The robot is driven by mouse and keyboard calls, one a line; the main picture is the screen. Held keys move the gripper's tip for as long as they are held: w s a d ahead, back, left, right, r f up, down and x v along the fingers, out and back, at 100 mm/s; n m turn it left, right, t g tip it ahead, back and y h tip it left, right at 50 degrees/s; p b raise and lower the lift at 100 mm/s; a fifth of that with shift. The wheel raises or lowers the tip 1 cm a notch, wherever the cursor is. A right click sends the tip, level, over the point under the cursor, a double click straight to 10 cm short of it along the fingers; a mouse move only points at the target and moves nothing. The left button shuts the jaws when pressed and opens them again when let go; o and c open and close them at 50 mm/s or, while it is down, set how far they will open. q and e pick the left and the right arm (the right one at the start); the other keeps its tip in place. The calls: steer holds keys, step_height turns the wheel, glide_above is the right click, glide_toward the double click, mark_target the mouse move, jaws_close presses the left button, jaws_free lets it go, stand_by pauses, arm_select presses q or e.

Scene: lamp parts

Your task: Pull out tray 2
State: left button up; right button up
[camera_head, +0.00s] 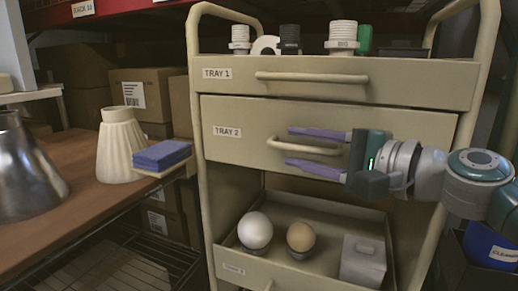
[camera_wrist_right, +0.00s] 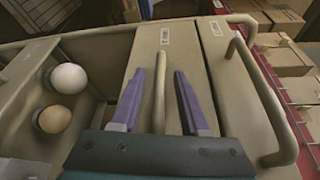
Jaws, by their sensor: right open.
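Tray 2 (camera_head: 230,112) is the middle drawer of a beige cart, with a labelled front and a horizontal bar handle (camera_head: 305,148). My right gripper (camera_head: 289,147) is open at this handle, with one purple finger above the bar and one below it. In the right wrist view, the handle (camera_wrist_right: 159,85) runs between the two fingers (camera_wrist_right: 170,72), with gaps beside it. Tray 2's front (camera_wrist_right: 135,75) looks closed. My left gripper is not in view.
Tray 1 (camera_head: 400,80) is above, with bulb bases on top. The bottom tray (camera_head: 232,268) is pulled out, holding a white bulb (camera_head: 255,230), a tan bulb (camera_head: 300,236) and a grey box (camera_head: 363,260). A wooden table (camera_head: 90,205) with lampshades stands at left.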

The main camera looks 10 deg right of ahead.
steer(key=shift+c, duration=0.2)
jaws_close()
stand_by(1.2)
